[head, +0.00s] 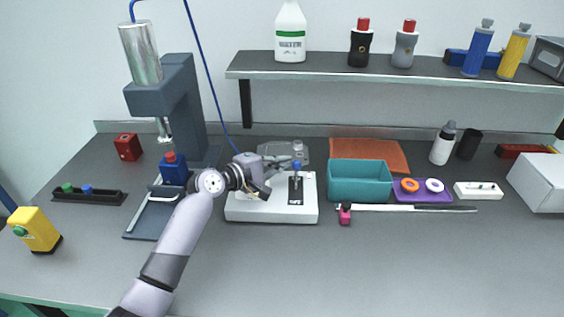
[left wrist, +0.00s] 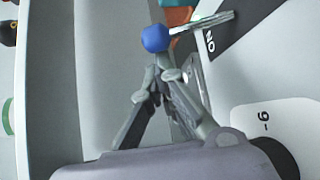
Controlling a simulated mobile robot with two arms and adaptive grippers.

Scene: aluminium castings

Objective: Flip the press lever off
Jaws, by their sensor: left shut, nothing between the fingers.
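The lever with a blue ball knob (head: 297,165) stands on a white box (head: 270,211), at the far end of a black plate (head: 296,190) whose near end carries a label that looks like OFF. In the left wrist view the knob (left wrist: 155,38) is just beyond my fingertips, with an ON label to its right. My left gripper (head: 293,162) is shut and empty, close beside the knob on its left. I cannot tell whether they touch. The press (head: 180,95) stands behind left. My right gripper is not in view.
A clear part lies behind the box. A teal bin (head: 360,187) stands right of it, with a small pink and black item (head: 345,213) in front. The front right of the bench is clear.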

